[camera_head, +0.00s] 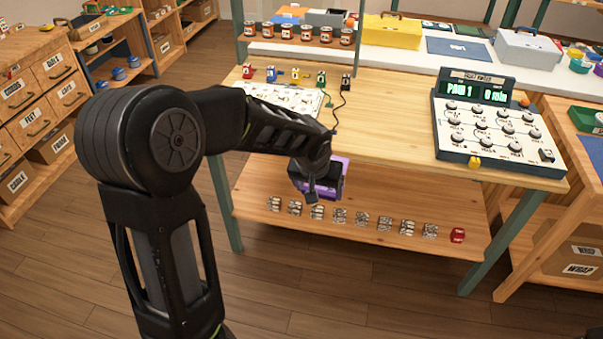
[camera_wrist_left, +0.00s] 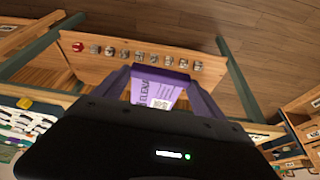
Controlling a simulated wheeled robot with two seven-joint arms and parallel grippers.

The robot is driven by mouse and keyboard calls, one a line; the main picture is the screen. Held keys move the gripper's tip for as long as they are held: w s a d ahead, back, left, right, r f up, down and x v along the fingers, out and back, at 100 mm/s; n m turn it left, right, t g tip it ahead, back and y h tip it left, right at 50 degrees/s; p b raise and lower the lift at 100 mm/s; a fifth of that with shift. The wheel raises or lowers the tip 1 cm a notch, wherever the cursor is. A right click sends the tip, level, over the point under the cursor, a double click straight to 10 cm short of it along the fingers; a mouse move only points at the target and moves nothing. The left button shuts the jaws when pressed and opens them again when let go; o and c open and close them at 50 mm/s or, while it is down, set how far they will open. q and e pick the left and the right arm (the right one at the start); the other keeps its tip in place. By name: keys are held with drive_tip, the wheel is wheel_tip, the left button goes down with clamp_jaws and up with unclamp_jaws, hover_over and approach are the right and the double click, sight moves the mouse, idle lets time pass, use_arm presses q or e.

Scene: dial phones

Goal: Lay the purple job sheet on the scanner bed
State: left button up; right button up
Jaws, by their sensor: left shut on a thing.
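In the head view the left gripper (camera_head: 322,185) hangs at the table's front edge, above the lower shelf. A purple patch (camera_head: 340,168) shows there, mostly hidden by the gripper. I cannot tell which thing is the scanner bed. My right gripper is not in view.
A wooden table (camera_head: 390,125) carries a white panel (camera_head: 285,98) at left and a knobbed console (camera_head: 495,125) with a green-lit display at right. Several small grey blocks and a red one (camera_head: 457,235) line the lower shelf (camera_head: 350,240).

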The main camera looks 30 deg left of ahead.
use_arm(q)
drive_tip(key=s+d+f+m+h, duration=0.1)
drive_tip(key=s+d+f+m, duration=0.2)
drive_tip(key=d+f, duration=0.7)
wheel_tip(320, 180, down, 3)
drive_tip(key=shift+s+d+r, duration=0.1)
drive_tip(key=shift+s+d, duration=0.05)
drive_tip(key=shift+s, duration=0.15)
